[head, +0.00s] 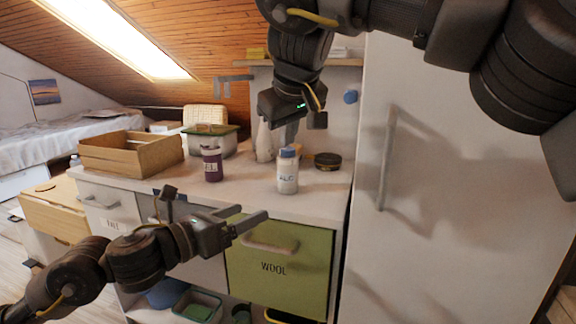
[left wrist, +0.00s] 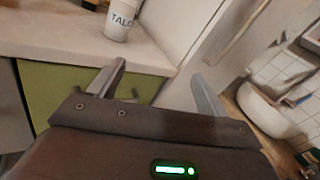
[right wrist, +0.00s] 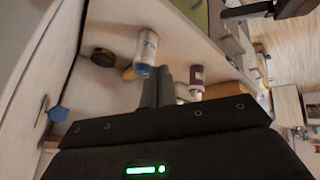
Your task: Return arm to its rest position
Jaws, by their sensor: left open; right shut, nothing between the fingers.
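My left gripper (head: 252,216) is open and empty in front of the counter, near the green drawer marked WOOL (head: 285,265). In the left wrist view its two fingers (left wrist: 155,82) stand wide apart, with the counter edge beyond. My right gripper (head: 288,130) hangs above the counter, pointing down, behind the white bottle with a blue cap (head: 287,172). In the right wrist view its fingers (right wrist: 160,88) are together with nothing between them. The right arm comes in from the upper right, in front of the tall white cabinet.
A tall white cabinet door (head: 450,200) with a long handle stands at right. A shelf (head: 340,62) is behind my right gripper.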

